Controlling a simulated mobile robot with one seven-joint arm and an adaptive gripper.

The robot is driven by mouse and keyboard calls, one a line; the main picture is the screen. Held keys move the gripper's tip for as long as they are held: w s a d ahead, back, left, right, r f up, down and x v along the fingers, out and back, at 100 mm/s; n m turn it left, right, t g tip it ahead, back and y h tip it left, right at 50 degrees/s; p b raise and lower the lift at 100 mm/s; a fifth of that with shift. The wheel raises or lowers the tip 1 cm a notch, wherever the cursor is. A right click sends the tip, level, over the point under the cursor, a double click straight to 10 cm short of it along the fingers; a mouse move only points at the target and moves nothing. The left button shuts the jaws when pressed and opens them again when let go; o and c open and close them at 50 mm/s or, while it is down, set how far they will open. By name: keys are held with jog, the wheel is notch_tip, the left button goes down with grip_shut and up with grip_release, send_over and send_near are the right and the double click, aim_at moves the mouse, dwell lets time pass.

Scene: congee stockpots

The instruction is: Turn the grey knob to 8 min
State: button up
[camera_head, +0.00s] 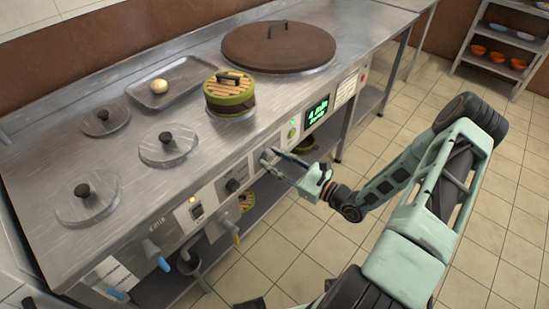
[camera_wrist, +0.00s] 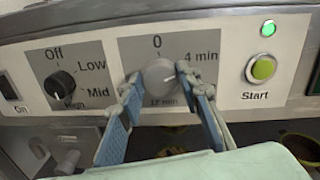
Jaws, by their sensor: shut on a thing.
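The grey knob (camera_wrist: 158,78) sits on a grey dial plate (camera_wrist: 140,48) in the wrist view. The plate shows 0 above the knob, 4 min at upper right and a partly covered 12 min below. No 8 min label shows; the right finger covers the plate's lower right. A pale mark on the knob seems to point to the right and slightly down. My gripper (camera_wrist: 160,80) is shut on the knob, one finger on each side. In the head view my gripper (camera_head: 270,158) reaches the stove's front panel and largely hides the knob.
A black knob (camera_wrist: 61,85) with Off, Low and Mid is left of the dial. A green Start button (camera_wrist: 262,68) is to the right, under a lit green lamp (camera_wrist: 268,28). A display (camera_head: 316,112) shows small green text. A steamer basket (camera_head: 229,96) stands above.

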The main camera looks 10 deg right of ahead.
jog(key=m+p, duration=0.2)
jog(key=m, duration=0.3)
jog(key=shift+m, duration=0.4)
jog(key=shift+f+m+t+p, duration=0.1)
jog(key=shift+m+t+p, duration=0.2)
jog(key=shift+m+p, duration=1.3)
jog(key=shift+m+b, duration=0.7)
jog(key=shift+m, duration=0.1)
jog(key=o, duration=1.2)
jog(key=shift+c, duration=0.2)
jog(key=shift+d, duration=0.1)
jog(key=v, duration=1.2)
